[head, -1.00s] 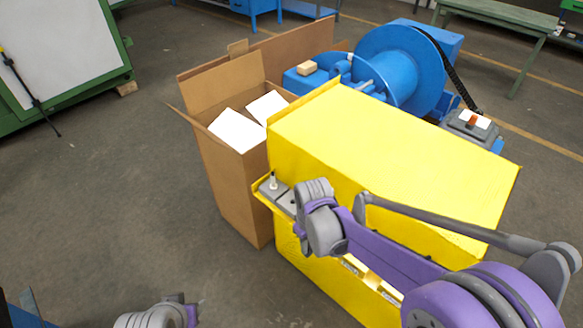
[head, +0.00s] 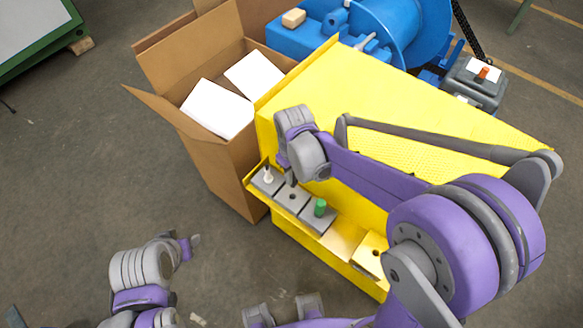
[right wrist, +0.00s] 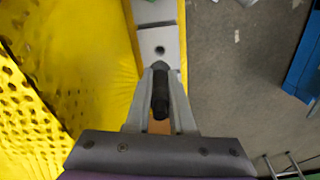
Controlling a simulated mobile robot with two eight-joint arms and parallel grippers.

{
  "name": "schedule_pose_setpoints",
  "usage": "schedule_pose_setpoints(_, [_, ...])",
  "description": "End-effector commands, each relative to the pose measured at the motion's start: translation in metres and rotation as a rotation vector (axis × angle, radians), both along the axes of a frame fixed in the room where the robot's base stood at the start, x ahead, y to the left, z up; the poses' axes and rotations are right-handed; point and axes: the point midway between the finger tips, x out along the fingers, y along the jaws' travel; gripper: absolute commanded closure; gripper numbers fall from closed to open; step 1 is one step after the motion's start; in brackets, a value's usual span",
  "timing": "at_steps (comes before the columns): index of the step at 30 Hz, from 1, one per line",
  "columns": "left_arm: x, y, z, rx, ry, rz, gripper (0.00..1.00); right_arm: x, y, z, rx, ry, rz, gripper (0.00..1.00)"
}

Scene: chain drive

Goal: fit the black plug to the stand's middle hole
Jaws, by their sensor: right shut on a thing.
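The stand is a row of grey blocks (head: 285,207) on the yellow ledge. Its left block carries an upright white peg (head: 268,174). Its right block carries an upright green plug (head: 320,207). The middle block has an open dark hole (head: 292,196), and an empty hole (right wrist: 160,49) shows in the right wrist view. My right gripper (right wrist: 161,80) is shut on the black plug (right wrist: 160,96). In the head view my right gripper (head: 290,176) is close over the middle block, partly hidden by its wrist. My left gripper (head: 188,244) is low left, away from the stand; its jaws are unclear.
The yellow housing (head: 400,125) rises behind the ledge. An open cardboard box (head: 200,145) with white items stands left of it. A blue machine (head: 385,30) is behind. A yellow block with a hole (head: 371,256) sits right on the ledge. Floor at left is clear.

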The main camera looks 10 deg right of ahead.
Motion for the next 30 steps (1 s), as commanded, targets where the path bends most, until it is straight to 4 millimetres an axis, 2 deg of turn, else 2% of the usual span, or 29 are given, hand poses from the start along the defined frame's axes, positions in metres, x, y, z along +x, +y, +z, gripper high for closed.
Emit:
schedule_pose_setpoints(11, [-0.002, 0.0, -0.006, 0.0, 0.003, 0.0, 0.5, -0.001, 0.0, -0.004, 0.0, 0.0, 0.0, 1.0])
schedule_pose_setpoints(30, [-0.012, 0.0, -0.05, 0.0, 0.023, 0.0, 0.5, -0.001, 0.0, -0.056, 0.0, 0.0, 0.0, 1.0])
